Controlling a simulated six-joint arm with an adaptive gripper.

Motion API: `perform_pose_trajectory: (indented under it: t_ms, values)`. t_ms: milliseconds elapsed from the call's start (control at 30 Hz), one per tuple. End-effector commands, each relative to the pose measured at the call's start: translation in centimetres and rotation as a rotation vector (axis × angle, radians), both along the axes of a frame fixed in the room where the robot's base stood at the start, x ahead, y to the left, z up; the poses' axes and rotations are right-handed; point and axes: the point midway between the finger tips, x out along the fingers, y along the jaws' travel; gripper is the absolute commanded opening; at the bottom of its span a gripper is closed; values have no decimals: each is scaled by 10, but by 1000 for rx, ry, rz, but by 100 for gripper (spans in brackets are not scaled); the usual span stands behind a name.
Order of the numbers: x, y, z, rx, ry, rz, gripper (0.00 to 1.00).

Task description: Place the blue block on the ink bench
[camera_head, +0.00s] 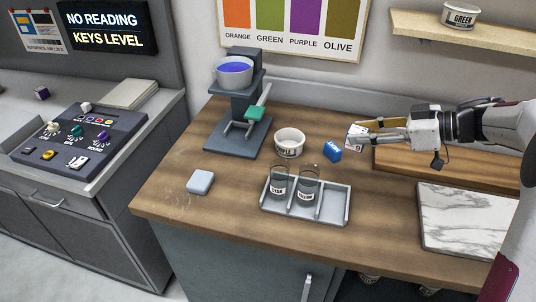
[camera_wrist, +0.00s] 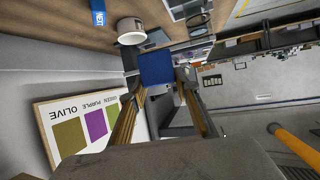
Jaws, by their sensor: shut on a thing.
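My gripper (camera_head: 362,134) is shut on a small block (camera_head: 355,138) at the right of the ink bench (camera_head: 225,185), in front of the back wall. In the wrist view the block (camera_wrist: 156,67) shows a plain blue face between the fingers of my gripper (camera_wrist: 158,84). In the head view its visible faces look mostly white with small marks. It appears held above the bench, but the gap is hard to judge. The wooden bench top has clear areas at the left and front.
A separate blue lettered piece (camera_head: 332,150) stands just left of the held block. A white tub (camera_head: 289,142), a grey rack (camera_head: 332,211) with two glass jars, a grey pad (camera_head: 200,182), a stand (camera_head: 240,140) and a marble slab (camera_head: 465,220) also occupy the bench.

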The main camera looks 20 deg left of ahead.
Motion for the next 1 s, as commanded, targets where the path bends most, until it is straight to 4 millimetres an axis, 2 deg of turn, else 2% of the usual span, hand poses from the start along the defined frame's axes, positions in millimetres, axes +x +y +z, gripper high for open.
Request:
perform_pose_trajectory:
  t_ms: [33, 100, 467, 767, 1000]
  values:
    - [-1, 16, 1, 0, 0, 0, 10]
    - [0, 34, 3, 0, -1, -7, 10]
    - [-10, 125, 8, 0, -1, -51, 10]
    - [-33, 191, 6, 0, 1, -90, 10]
    - [-61, 237, 1, 0, 1, -123, 10]
